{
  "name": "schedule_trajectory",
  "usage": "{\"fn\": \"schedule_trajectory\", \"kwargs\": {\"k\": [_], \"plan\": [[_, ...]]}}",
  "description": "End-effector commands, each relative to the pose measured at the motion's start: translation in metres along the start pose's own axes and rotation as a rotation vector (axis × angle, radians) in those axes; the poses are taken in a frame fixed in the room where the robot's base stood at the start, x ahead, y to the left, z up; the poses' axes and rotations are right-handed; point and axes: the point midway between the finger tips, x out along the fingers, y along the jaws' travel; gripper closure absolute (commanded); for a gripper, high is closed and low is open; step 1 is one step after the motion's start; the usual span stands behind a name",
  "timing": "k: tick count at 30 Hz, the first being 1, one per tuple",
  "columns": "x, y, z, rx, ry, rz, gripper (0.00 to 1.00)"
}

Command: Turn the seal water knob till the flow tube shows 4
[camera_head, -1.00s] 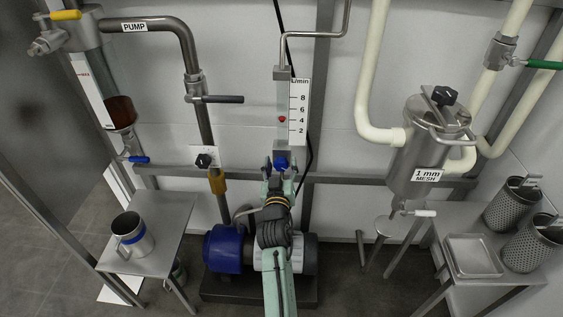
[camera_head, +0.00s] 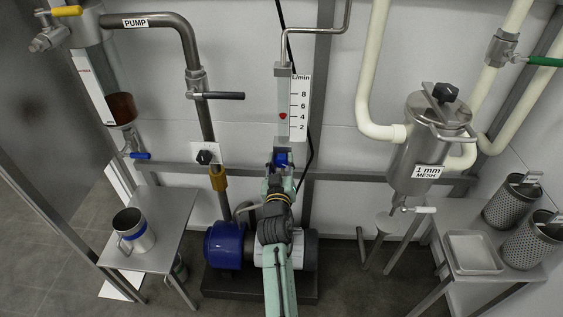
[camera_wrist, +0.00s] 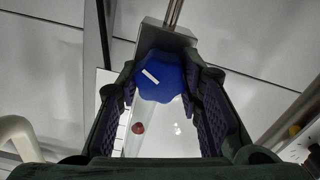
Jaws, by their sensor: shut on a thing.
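The blue seal water knob (camera_head: 281,158) is at the foot of the flow tube (camera_head: 283,90). In the wrist view the lobed knob (camera_wrist: 160,84), with a white mark on its upper left, sits between my fingertips. My gripper (camera_head: 279,166) is shut on it; the wrist view shows one finger of my gripper (camera_wrist: 160,88) on each side. The red float (camera_head: 283,115) stands about level with the 4 on the white L/min scale (camera_head: 299,108). The float (camera_wrist: 138,128) also shows in the wrist view, where the scale cannot be read.
A pipe with a black-handled valve (camera_head: 216,96) and a black knob on a plate (camera_head: 205,157) are to the left. A strainer housing (camera_head: 421,150) is to the right. A blue pump motor (camera_head: 224,246) is below. Side tables hold a cup (camera_head: 134,232) and perforated baskets (camera_head: 510,205).

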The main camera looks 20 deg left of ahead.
Motion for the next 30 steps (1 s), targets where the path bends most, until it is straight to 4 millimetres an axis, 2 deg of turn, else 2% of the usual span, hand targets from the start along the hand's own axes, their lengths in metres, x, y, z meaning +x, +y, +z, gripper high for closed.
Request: {"fn": "schedule_trajectory", "kwargs": {"k": [4, 12, 13, 22, 30], "plan": [[0.0004, 0.0, -0.0012, -0.088, 0.001, 0.0, 0.95], [0.0005, -0.0001, -0.0011, -0.1, 0.002, 0.0, 0.95], [0.0005, -0.0001, -0.0011, -0.1, 0.002, 0.0, 0.66], [0.0003, 0.0, -0.0005, -0.1, 0.001, 0.0, 0.46], [-0.0003, -0.0001, -0.0002, -0.1, 0.001, 0.0, 0.46]]}}
